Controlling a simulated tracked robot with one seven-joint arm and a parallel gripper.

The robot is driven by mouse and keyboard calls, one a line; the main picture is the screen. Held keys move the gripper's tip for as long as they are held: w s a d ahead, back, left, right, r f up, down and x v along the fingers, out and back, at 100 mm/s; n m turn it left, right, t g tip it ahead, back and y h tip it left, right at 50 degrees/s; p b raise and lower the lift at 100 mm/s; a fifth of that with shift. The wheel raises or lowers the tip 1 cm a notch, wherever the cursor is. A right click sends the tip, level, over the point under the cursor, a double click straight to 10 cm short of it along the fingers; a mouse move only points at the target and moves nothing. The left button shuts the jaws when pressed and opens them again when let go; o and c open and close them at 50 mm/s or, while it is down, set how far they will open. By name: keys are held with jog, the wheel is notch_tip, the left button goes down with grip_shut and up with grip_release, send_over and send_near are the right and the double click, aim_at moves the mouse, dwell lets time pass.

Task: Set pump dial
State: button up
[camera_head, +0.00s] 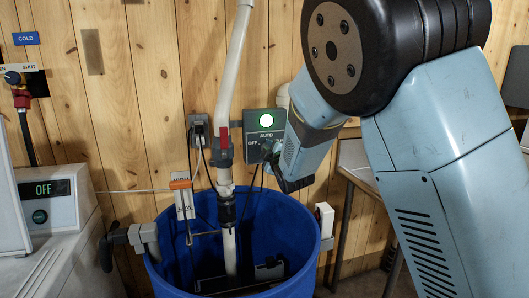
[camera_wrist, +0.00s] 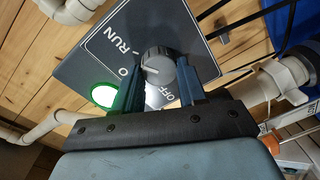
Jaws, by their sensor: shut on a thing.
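The pump control box (camera_head: 251,127) is a grey panel on the plank wall, with a lit green lamp (camera_head: 266,120) and the words AUTO and OFF. In the wrist view the panel (camera_wrist: 118,48) appears turned, with RUN and OFF readable and AUTO mostly hidden; the lamp (camera_wrist: 104,95) glows white inside a green ring. The round grey dial (camera_wrist: 157,62) has a pale pointer line, whose exact setting I cannot tell. My gripper (camera_wrist: 170,74) is shut on the dial, one finger on each side. In the head view my gripper (camera_head: 272,152) is at the panel's lower right, covering the dial.
A blue barrel (camera_head: 320,240) stands below the panel, with a white pipe (camera_head: 232,60) and red-handled valve (camera_head: 224,143) rising from it. A wall outlet (camera_head: 199,128) with cords is left of the panel. A machine showing OFF (camera_head: 52,200) stands at left.

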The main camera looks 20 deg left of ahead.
jog(key=shift+s+d+f, duration=0.1)
jog(key=shift+f, duration=0.3)
jog(key=o, duration=1.1)
jog(key=shift+r, duration=0.2)
jog(key=shift+c, duration=0.2)
jog(key=shift+r, duration=0.1)
jog(key=v, duration=1.3)
jog(key=shift+s+d, duration=0.15)
jog(key=shift+s, duration=0.05)
jog(key=shift+d, duration=0.1)
